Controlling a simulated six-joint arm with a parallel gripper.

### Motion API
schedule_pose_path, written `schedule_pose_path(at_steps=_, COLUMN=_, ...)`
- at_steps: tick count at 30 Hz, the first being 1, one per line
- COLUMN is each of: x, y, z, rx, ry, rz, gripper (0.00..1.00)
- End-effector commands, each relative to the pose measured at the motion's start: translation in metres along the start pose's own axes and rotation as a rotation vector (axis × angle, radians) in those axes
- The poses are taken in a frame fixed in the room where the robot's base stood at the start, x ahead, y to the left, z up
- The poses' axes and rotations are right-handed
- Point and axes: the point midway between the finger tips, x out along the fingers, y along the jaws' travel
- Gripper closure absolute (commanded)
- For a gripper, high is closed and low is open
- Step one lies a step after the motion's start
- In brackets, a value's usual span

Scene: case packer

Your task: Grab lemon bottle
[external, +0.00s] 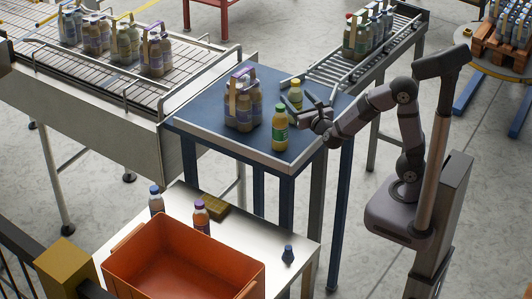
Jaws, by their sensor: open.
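A yellow bottle with a yellow cap (295,94) stands upright on the blue table (205,120); it looks like the lemon bottle. A second yellowish bottle with a green cap (280,128) stands nearer the front edge. My gripper (304,103) is open at the table's right side. Its fingers reach left between the two bottles, close to the yellow-capped one and partly in front of it. Whether a finger touches either bottle cannot be told from this view.
A purple-handled multipack of bottles (243,100) stands left of the gripper. A roller conveyor (335,72) with more packs lies behind. A wire-mesh conveyor (100,75) is at left. An orange crate (185,260) and two loose bottles are on the white table in front.

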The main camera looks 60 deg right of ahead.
Motion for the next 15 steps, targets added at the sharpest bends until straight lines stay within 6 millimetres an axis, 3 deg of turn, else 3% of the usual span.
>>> schedule_pose_path(at_steps=8, x=0.009, y=0.000, z=0.001, rx=0.001, ry=0.000, rz=-0.001, gripper=0.35)
schedule_pose_path(at_steps=15, x=0.032, y=-0.001, z=0.005, rx=0.000, ry=0.001, rz=-0.004, gripper=0.35)
